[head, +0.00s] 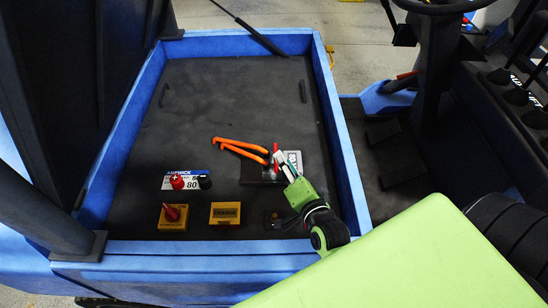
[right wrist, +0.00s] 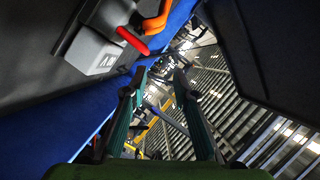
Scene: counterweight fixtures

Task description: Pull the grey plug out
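The grey plug (right wrist: 94,52) shows at the upper left of the right wrist view, with a red handle (right wrist: 132,41) and an orange cable (right wrist: 158,20) beside it. In the head view the orange cables (head: 238,147) run to a red handle (head: 275,156) close to my right gripper (head: 285,168). My right gripper (right wrist: 158,82) is open in the right wrist view, with nothing between its fingers. The plug lies to the left of the fingers there, apart from them. In the head view the gripper partly hides the plug area. My left gripper is not in view.
The dark panel (head: 215,110) has a raised blue rim (head: 342,150). A red knob (head: 177,182), a yellow box with a red switch (head: 173,216) and a yellow label block (head: 225,214) stand at its front. A steering wheel (head: 440,5) is at upper right.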

